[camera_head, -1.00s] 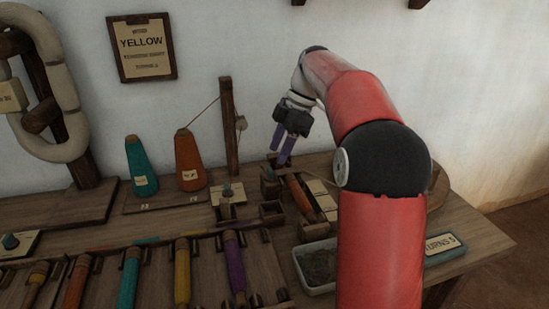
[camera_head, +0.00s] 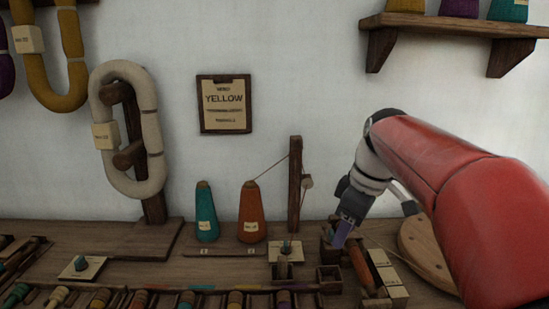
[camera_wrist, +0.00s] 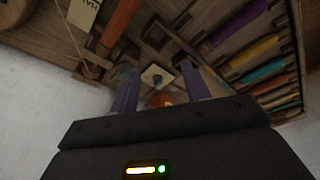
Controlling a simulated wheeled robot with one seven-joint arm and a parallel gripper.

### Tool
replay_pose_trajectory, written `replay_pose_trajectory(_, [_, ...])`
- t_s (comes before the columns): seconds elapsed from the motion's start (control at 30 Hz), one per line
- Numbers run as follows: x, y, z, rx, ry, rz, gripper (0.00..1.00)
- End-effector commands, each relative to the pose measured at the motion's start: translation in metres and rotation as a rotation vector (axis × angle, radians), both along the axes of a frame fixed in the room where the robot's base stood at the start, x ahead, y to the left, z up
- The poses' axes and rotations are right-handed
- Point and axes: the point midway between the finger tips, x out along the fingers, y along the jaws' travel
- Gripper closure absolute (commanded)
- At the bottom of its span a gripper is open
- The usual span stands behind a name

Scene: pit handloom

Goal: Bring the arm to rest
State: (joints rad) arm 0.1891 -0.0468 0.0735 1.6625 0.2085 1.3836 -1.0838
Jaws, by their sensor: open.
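My red arm comes in from the right of the head view. My gripper (camera_head: 342,234) points down over the right part of the bench, close to the dark wooden block beside the orange bobbin (camera_head: 360,266). In the wrist view its two purple fingers (camera_wrist: 156,92) stand apart with nothing between them. Behind the fingers the bench top shows, with a small plate and knob (camera_wrist: 157,77). Whether the fingertips touch the block is hard to tell.
An upright wooden post (camera_head: 295,185) stands left of my gripper, with a teal cone (camera_head: 206,215) and an orange cone (camera_head: 251,214). A round wooden disc (camera_head: 425,254) lies to the right. A wall shelf (camera_head: 455,28) hangs above my arm. Bobbins line the front.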

Motion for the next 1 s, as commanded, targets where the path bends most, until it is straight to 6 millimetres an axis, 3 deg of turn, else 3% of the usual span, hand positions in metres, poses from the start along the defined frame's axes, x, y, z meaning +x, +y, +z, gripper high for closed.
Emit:
replay_pose_trajectory(0.03, [-0.025,0.005,-0.003,-0.012,-0.017,-0.096,0.53])
replay_pose_trajectory(0.2, [-0.094,0.008,-0.031,-0.005,-0.089,-0.447,0.53])
replay_pose_trajectory(0.3, [-0.129,0.008,-0.053,0.028,-0.136,-0.626,0.53])
replay_pose_trajectory(0.43, [-0.162,0.005,-0.081,0.083,-0.184,-0.801,0.53])
replay_pose_trajectory(0.63, [-0.182,0.004,-0.103,0.136,-0.216,-0.923,0.53])
replay_pose_trajectory(1.0, [-0.183,0.004,-0.105,0.140,-0.215,-0.934,0.53])
